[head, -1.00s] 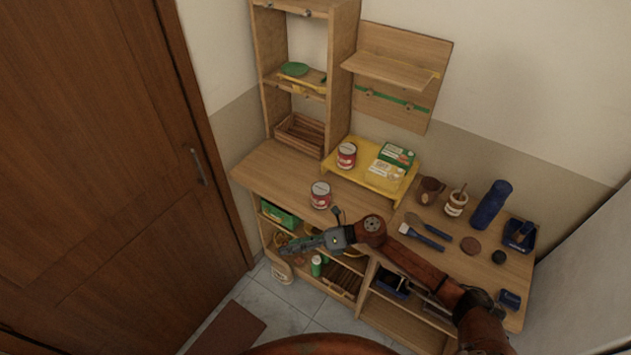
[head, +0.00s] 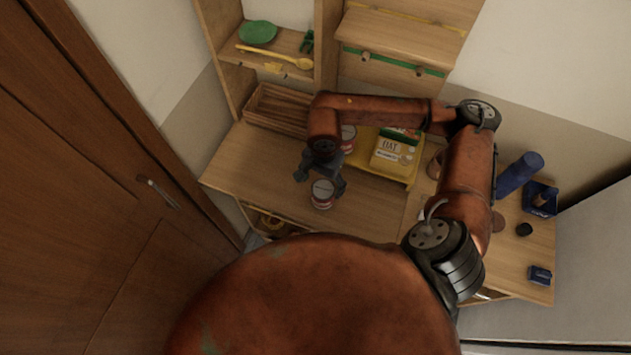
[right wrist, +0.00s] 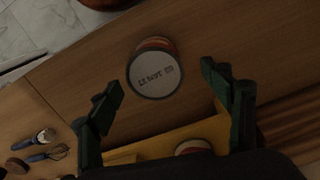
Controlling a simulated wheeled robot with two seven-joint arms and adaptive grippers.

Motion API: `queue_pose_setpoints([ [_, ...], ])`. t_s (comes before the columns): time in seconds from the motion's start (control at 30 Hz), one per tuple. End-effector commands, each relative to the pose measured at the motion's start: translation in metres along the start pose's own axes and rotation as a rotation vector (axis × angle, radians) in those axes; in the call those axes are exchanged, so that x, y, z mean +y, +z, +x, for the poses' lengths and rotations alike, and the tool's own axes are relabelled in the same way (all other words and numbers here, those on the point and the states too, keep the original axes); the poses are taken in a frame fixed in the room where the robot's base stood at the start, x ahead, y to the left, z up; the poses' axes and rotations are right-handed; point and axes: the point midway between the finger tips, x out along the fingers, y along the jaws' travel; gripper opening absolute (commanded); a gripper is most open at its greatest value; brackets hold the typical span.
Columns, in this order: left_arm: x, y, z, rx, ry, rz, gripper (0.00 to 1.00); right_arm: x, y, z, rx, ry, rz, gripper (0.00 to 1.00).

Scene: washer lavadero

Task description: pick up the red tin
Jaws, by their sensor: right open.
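A red tin (head: 322,195) with a pale lid stands upright on the wooden counter, near its front edge. In the right wrist view the same tin (right wrist: 154,72) is seen from above, with its lid facing the camera. My right gripper (head: 321,181) is open just behind and above the tin. In the wrist view its two fingers lie to the left and right, with the tin a little beyond the fingertips and apart from them. A second red tin (head: 348,138) stands on the yellow raised tray, partly hidden by my right arm. My left gripper is not in view.
The yellow tray (head: 411,176) holds a DAT box (head: 392,152). A wooden crate (head: 276,110) stands at the back left. The counter left of the tin (head: 250,165) is clear.

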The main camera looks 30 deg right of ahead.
Motion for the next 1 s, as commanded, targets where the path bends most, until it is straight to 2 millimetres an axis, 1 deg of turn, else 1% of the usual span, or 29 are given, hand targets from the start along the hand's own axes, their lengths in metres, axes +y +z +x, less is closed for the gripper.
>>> queue_pose_setpoints([
  [0.1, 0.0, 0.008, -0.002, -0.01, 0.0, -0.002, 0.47, -0.002, -0.002, 0.015, -0.005, 0.006, 0.003, 0.73],
  [0.23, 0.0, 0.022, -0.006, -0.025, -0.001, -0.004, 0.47, -0.004, -0.003, 0.029, -0.008, 0.009, 0.004, 0.73],
  [0.3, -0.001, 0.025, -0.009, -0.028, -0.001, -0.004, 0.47, -0.002, -0.003, 0.039, -0.01, 0.012, 0.005, 0.73],
  [0.37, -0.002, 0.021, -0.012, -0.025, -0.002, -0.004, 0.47, -0.002, -0.003, 0.048, -0.011, 0.011, 0.004, 0.73],
  [0.43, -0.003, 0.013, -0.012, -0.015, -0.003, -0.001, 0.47, -0.002, -0.003, 0.059, -0.01, 0.01, 0.005, 0.73],
  [0.53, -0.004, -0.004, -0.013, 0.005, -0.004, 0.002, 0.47, -0.002, -0.003, 0.069, -0.011, 0.009, 0.003, 0.73],
  [0.63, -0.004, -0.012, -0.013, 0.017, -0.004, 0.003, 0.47, -0.003, -0.003, 0.074, -0.009, 0.008, 0.002, 0.73],
  [0.83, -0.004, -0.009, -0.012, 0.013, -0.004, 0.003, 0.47, -0.003, -0.003, 0.074, -0.009, 0.007, 0.001, 0.72],
  [1.0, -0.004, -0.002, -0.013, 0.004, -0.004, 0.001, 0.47, -0.003, -0.003, 0.074, -0.009, 0.007, 0.002, 0.6],
])
